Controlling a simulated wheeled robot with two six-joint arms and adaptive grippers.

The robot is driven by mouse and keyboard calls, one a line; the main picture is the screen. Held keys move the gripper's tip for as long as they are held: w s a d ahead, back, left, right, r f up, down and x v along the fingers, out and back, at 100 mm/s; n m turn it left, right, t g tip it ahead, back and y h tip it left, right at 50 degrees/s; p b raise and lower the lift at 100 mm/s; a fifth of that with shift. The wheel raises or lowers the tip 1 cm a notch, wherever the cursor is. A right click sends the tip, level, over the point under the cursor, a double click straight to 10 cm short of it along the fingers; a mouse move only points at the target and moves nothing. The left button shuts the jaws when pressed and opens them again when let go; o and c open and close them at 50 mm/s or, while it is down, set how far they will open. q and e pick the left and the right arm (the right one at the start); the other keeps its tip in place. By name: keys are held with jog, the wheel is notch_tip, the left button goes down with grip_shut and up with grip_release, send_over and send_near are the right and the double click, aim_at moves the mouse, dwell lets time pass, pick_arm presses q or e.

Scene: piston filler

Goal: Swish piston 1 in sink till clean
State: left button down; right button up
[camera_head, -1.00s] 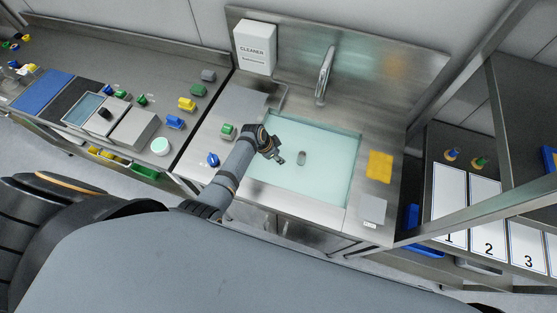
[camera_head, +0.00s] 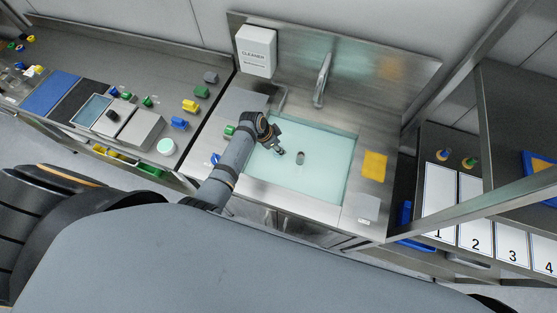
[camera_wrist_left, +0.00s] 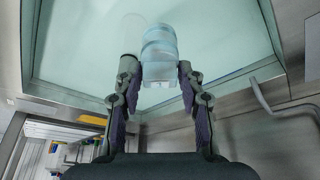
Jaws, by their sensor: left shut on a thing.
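The sink (camera_head: 325,175) is filled with pale teal water and has a dark drain (camera_head: 300,157). My left gripper (camera_head: 280,151) reaches over the left part of the sink, left of the drain. In the left wrist view, its fingers (camera_wrist_left: 158,72) are shut on a piston (camera_wrist_left: 160,45), a pale blue cylindrical part with a lighter squarish end between the fingertips. The piston looks tinted by the water, but I cannot tell how deep it sits or whether it is clean. In the head view it is too small to make out. My right gripper is not in view.
A tap (camera_head: 321,80) stands behind the sink and a cleaner dispenser (camera_head: 256,50) hangs at back left. A yellow cloth (camera_head: 374,166) lies right of the sink. A green part (camera_head: 229,131) lies left of it. Numbered cards (camera_head: 438,200) lie on the right shelf.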

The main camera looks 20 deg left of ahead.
pick_arm(q)
jog(key=shift+r, duration=1.8)
jog(key=shift+r, duration=2)
